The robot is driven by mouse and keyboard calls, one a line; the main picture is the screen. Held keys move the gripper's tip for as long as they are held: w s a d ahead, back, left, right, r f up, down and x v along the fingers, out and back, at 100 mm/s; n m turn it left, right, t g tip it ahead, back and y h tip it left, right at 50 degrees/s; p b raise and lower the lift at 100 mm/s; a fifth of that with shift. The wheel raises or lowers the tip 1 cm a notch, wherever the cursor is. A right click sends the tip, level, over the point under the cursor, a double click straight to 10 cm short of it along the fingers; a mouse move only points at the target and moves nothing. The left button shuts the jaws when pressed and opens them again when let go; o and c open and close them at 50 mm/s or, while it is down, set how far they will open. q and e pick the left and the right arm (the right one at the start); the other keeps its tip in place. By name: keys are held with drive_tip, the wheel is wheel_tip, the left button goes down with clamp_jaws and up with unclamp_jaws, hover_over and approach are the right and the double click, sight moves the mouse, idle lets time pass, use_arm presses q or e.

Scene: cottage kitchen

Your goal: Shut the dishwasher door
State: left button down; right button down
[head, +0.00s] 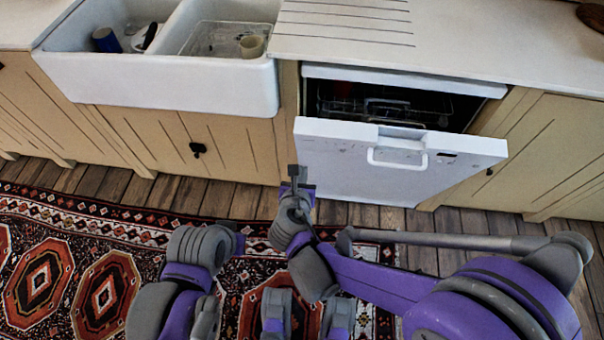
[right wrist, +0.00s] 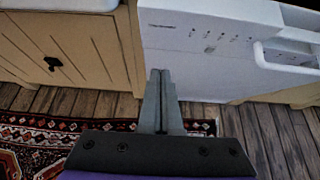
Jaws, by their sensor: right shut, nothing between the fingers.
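The white dishwasher door (head: 380,175) hangs partly open, tilted out from the top, with a white handle (head: 397,157) near its top edge. It also shows in the right wrist view (right wrist: 205,60), with its handle (right wrist: 285,58) at the right. My right gripper (head: 293,171) is shut and empty near the door's left edge, low in front of it. In the right wrist view its fingers (right wrist: 160,74) overlap the door's left edge; I cannot tell whether they touch. My left arm shows at the lower left in the head view, but its fingers cannot be made out.
A dark dish rack (head: 385,108) shows inside the dishwasher (head: 400,79). Cupboards flank the door. A patterned rug (head: 75,265) lies on the wooden floor (head: 235,200).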

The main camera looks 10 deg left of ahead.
sight(308, 144)
use_arm(q)
drive_tip(key=shift+f+b, duration=0.3)
drive_tip(key=shift+f, duration=0.25)
use_arm(e)
drive_tip(key=shift+w+f, duration=0.3)
drive_tip(key=shift+w, duration=1.15)
drive_tip(key=shift+w+f, duration=0.3)
drive_tip(key=shift+w, duration=1.2)
drive_tip(key=shift+w+f, duration=0.3)
drive_tip(key=shift+w, duration=1.15)
